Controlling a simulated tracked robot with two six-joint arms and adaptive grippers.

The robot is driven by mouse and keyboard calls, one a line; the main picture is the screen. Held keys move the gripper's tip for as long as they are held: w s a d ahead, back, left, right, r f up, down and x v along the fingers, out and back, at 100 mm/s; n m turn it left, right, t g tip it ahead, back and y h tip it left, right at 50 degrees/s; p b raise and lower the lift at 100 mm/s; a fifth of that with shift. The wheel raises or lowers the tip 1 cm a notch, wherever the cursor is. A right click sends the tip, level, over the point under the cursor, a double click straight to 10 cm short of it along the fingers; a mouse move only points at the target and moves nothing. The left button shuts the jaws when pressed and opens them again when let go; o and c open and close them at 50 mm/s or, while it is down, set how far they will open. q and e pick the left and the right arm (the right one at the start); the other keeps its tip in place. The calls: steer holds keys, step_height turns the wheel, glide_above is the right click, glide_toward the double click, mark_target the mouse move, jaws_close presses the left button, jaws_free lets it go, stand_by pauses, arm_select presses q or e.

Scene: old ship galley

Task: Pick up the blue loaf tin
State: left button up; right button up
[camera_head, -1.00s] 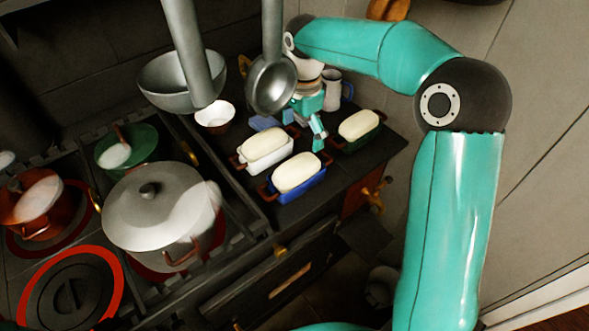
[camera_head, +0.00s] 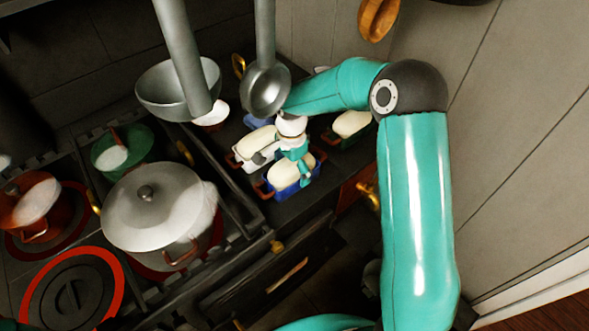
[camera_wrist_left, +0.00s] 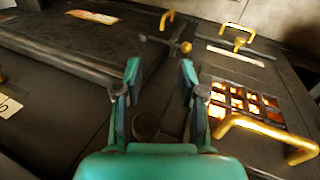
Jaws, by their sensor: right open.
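The blue loaf tin (camera_head: 289,192), with a pale loaf in it and reddish-brown end handles, sits on the dark stove top in the head view. My right gripper (camera_head: 283,166) is open and comes down from behind, low over this tin. Its fingers look to be around the loaf's upper part, but contact is unclear, and it hides part of the tin. A white loaf tin (camera_head: 240,160) is just behind and left. A green loaf tin (camera_head: 335,138) is to the right, partly behind my arm. My left gripper (camera_wrist_left: 160,71) is open and empty in the left wrist view.
A large lidded pot (camera_head: 150,220) stands left of the tins. A bluish thing (camera_head: 256,121) lies behind the white tin. The left wrist view shows brass handles (camera_wrist_left: 262,135) and a glowing grate.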

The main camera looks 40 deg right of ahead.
steer(key=shift+f, duration=0.45)
steer(key=shift+c, duration=0.2)
steer(key=c, duration=1.3)
steer(key=shift+r, duration=0.1)
steer(key=shift+c, duration=0.8)
steer(key=shift+r, duration=0.1)
